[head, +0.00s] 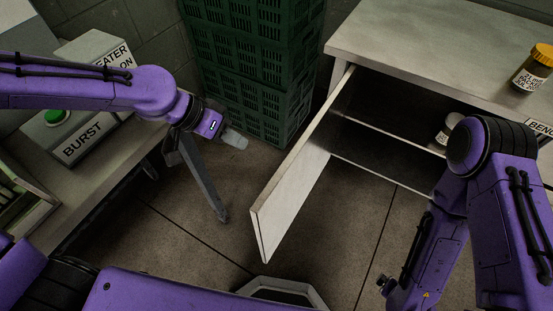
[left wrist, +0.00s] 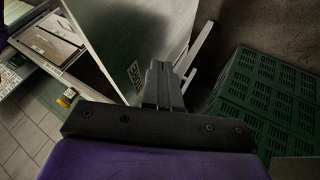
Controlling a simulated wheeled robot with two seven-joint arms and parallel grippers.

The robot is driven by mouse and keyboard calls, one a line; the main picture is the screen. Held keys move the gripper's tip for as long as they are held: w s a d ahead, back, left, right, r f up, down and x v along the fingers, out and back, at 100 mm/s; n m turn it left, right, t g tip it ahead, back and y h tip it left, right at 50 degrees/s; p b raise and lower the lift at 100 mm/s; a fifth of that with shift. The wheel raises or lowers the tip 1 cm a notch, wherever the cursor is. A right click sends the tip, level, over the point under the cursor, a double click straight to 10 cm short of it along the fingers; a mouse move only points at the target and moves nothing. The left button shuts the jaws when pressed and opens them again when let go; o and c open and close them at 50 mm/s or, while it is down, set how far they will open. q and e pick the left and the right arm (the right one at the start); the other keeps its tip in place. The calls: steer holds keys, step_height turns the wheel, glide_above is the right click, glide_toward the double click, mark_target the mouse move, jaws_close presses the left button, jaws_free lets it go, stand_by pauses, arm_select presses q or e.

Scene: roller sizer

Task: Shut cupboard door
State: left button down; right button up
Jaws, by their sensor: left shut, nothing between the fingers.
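The cupboard door (head: 292,185) is a pale panel in the head view. It stands wide open, swung out from the left side of the cupboard (head: 425,45) over the floor. The cupboard's dark inside, with a shelf (head: 375,125), is exposed. My left gripper (head: 234,139) is shut and empty, left of the door and apart from it, in front of the green crates.
Stacked green crates (head: 250,75) stand behind my left gripper and also show in the left wrist view (left wrist: 265,105). A bench with a BURST box (head: 75,140) is at left. A white jar (head: 450,122) is inside the cupboard; a yellow-lidded jar (head: 532,72) stands on top.

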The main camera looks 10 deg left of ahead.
arm_select(q)
steer(key=b, duration=0.3)
glide_toward(301, 170)
steer(key=shift+s+f, duration=0.2)
steer(key=shift+f, duration=0.75)
steer(key=shift+s+f, duration=0.2)
steer(key=shift+f, duration=0.75)
